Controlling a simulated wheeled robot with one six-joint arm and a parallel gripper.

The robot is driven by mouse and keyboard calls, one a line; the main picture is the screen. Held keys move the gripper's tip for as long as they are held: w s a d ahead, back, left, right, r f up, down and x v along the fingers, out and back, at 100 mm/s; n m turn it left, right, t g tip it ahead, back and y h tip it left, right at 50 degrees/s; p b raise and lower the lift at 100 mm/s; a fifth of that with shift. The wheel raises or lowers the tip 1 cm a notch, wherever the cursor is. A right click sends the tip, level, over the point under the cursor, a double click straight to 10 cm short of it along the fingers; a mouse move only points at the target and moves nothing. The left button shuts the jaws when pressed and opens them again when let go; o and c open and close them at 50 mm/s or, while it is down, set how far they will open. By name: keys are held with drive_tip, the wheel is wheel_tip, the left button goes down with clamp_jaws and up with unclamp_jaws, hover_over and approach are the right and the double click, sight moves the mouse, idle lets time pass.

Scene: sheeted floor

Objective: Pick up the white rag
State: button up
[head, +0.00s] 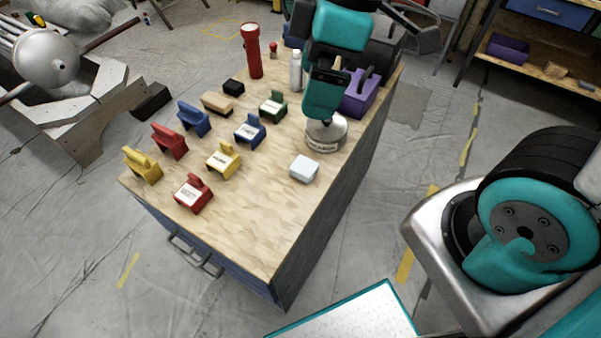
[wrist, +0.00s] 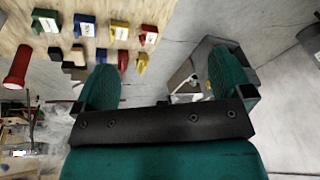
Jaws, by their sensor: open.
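The white rag (head: 304,169) looks like a small, pale folded block. It lies flat on the wooden tabletop, near the right edge, in the head view. My gripper (head: 321,112) is above the right side of the table, farther back than the rag and apart from it. In the wrist view, its two teal fingers (wrist: 165,75) stand wide apart with nothing held between them. I cannot make out the rag in the wrist view.
A round metal tin (head: 326,134) stands behind the rag, close below my gripper. Several coloured blocks, such as a red one (head: 193,194), fill the table's left. A red flashlight (head: 252,50) and purple box (head: 359,95) stand farther back. The table's front (head: 252,240) is bare.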

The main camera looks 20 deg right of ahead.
sight(305, 166)
drive_tip(key=w+d+f+n+h+b, duration=0.1)
drive_tip(key=w+d+f+n+b, duration=0.1)
drive_tip(key=w+f+n+b, duration=0.5)
drive_tip(key=w+d+f+n+h+b, duration=0.1)
drive_tip(key=w+d+f+n+b, duration=0.3)
drive_tip(key=f, duration=0.7)
drive_tip(key=shift+n+g, duration=0.3)
drive_tip(key=shift+n, duration=0.2)
drive_tip(key=f, duration=0.4)
drive_tip(key=a+f, duration=0.1)
drive_tip(key=f, duration=0.3)
drive_tip(key=a+f+p, duration=0.1)
drive_tip(key=f, duration=0.3)
drive_tip(key=shift+w+a, duration=0.15)
drive_tip(key=shift+f, duration=2.75)
drive_tip(key=c, duration=1)
drive_tip(key=shift+r, duration=0.15)
wheel_tip(305, 166, up, 20)
drive_tip(key=p, duration=0.1)
drive_tip(key=shift+p, duration=0.4)
